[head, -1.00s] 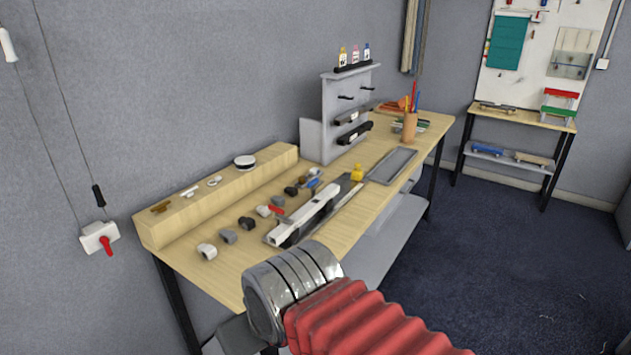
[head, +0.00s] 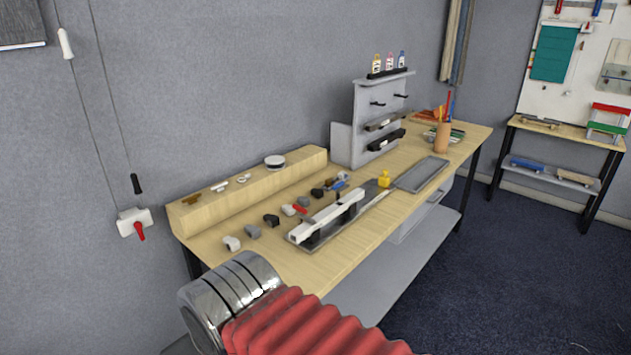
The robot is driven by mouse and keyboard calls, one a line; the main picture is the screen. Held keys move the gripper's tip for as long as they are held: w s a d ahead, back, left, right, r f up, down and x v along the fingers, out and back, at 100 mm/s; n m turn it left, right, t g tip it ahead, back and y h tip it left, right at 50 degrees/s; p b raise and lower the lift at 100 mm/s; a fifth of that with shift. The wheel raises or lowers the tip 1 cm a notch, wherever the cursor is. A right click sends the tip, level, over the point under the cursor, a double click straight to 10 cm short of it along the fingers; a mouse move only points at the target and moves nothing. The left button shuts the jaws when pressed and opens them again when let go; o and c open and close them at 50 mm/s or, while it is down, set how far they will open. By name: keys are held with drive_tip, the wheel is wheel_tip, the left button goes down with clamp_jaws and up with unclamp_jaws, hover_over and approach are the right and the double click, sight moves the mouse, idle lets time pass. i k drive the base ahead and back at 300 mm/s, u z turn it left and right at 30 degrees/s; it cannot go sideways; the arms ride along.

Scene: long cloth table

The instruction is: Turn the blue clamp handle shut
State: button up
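A small blue piece (head: 338,184), which may be the blue clamp handle, lies among small parts on the wooden table (head: 300,258). It is too small to tell whether it is open or shut. A red piece (head: 299,209) sits nearer, beside a long white and grey fixture (head: 330,215). My arm, with red bellows and a chrome joint, fills the lower middle of the head view. My gripper's fingers are not in view.
A wooden ledge (head: 255,190) runs along the table's back. A grey rack (head: 372,104) with bottles stands behind. A yellow piece (head: 385,179) and a grey tray (head: 422,174) lie to the right. Dark floor (head: 500,260) is open at right.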

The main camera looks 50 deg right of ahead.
sight(340, 187)
drive_tip(key=u, duration=1.7)
drive_tip(key=k, duration=1.55)
drive_tip(key=z, duration=1.45)
